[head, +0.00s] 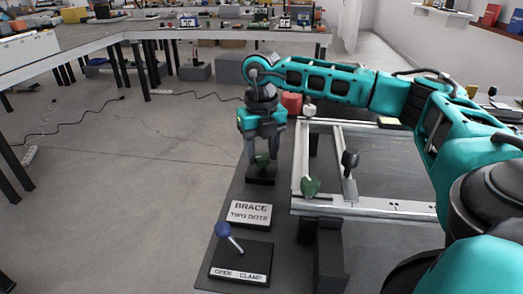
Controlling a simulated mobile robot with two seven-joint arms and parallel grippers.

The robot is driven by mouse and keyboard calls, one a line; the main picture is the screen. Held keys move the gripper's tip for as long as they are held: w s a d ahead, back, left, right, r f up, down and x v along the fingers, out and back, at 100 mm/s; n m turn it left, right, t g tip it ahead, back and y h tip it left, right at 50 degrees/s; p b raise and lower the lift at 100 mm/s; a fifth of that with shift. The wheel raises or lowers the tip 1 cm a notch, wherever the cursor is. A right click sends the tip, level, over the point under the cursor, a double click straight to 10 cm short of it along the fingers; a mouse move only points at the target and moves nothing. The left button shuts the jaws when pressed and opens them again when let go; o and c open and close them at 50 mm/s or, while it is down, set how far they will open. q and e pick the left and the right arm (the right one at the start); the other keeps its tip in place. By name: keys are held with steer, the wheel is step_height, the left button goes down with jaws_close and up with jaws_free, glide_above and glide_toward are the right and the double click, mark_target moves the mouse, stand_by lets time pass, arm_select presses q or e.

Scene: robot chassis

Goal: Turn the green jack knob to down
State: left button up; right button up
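A green knob (262,160) stands on a small black block (261,179) at the left edge of the dark work surface. My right gripper (262,157) points straight down over it, with its two grey fingers apart on either side of the knob. I cannot tell whether the fingers touch the knob or which way the knob is turned. A second green knob (310,187) sits at the front left corner of the metal chassis frame (375,207), to the right of the gripper. My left gripper is out of view.
A sign reading "BRACE TWO DOTS" (249,213) lies in front of the black block. A blue-balled lever (222,230) stands on a plate labelled "OPEN CLAMP" (238,274). A black knob (350,158) stands on the frame. Open floor (140,190) lies to the left.

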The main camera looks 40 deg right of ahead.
steer(key=c, duration=0.7)
steer(key=shift+n, duration=0.3)
steer(key=shift+r+n+p, duration=0.1)
steer(key=shift+n+p, duration=0.7)
steer(key=shift+n, duration=0.2)
steer(key=n+p, duration=0.1)
steer(key=n, duration=0.1)
steer(key=shift+a+n, duration=0.1)
steer(key=shift+n, duration=0.3)
steer(key=n+p, duration=0.1)
steer(key=n, duration=0.2)
steer(key=shift+n+p, duration=0.3)
steer(key=shift+n, duration=1.4)
steer(key=shift+a, duration=0.1)
